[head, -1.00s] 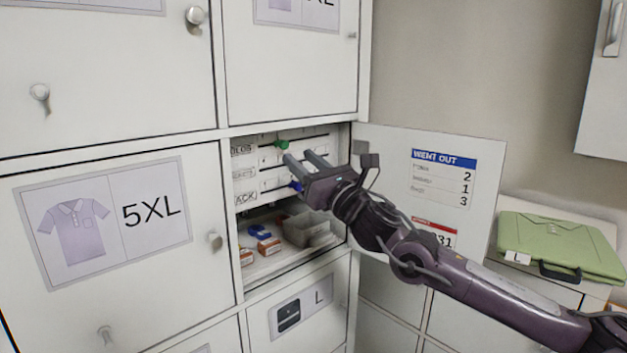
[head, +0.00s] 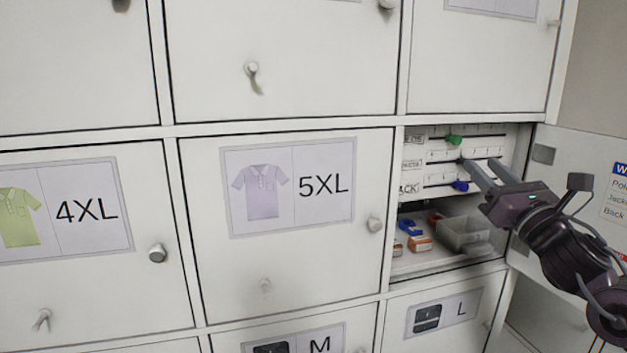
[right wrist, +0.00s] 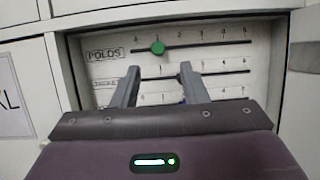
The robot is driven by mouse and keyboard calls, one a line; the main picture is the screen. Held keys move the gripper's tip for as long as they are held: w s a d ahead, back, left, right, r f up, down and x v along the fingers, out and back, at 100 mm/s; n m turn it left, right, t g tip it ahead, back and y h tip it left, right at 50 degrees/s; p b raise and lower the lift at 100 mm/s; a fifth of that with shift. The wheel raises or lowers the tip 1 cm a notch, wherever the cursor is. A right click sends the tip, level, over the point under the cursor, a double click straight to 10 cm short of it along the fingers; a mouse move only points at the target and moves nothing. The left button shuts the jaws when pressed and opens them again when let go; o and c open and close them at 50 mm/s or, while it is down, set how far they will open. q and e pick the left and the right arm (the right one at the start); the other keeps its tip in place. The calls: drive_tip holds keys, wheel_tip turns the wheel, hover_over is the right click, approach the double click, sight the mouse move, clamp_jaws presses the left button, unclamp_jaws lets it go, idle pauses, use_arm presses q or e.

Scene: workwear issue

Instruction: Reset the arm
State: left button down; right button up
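My right gripper (head: 490,174) is at the open locker at the right of the head view, its two fingers apart with nothing between them. In the right wrist view the open fingers (right wrist: 160,88) point at a white slider panel (right wrist: 215,58). The panel has a green knob (right wrist: 158,48) on the row marked POLOS, left of the middle. A dark knob on the row below is partly hidden by the right finger. A blue knob (head: 460,186) shows on the lowest row in the head view. I cannot tell whether a finger touches the panel. My left gripper is not in view.
Below the panel a shelf holds a grey bin (head: 463,233) and small blue and orange items (head: 419,243). The open locker door (head: 582,170) stands at the right.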

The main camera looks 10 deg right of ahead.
drive_tip(key=s+a+f+m+g+h, duration=0.1)
drive_tip(key=s+f+m+g+h, duration=0.15)
drive_tip(key=f+m, duration=0.55)
drive_tip(key=s+f+m+g+h, duration=0.1)
drive_tip(key=f+m+g, duration=0.35)
drive_tip(key=f, duration=0.75)
drive_tip(key=s+a+f+m+g+h, duration=0.1)
drive_tip(key=s+f+m+g+h, duration=0.1)
drive_tip(key=f+m, duration=0.65)
drive_tip(key=s+a+f+m+g+y, duration=0.4)
drive_tip(key=s+a+f+m+g, duration=0.75)
drive_tip(key=s+a+f, duration=0.6)
wheel_tip(320, 180, down, 15)
drive_tip(key=w+a+m, duration=0.1)
drive_tip(key=a+m, duration=0.1)
drive_tip(key=s+f, duration=0.4)
drive_tip(key=f, duration=1.1)
drive_tip(key=s+d+f, duration=0.2)
drive_tip(key=s+f, duration=0.6)
drive_tip(key=s, duration=0.1)
drive_tip(key=s+d+f, duration=0.1)
drive_tip(key=s+f, duration=0.8)
drive_tip(key=s, duration=0.1)
drive_tip(key=shift+d+g, duration=0.35)
drive_tip(key=shift+g, duration=0.1)
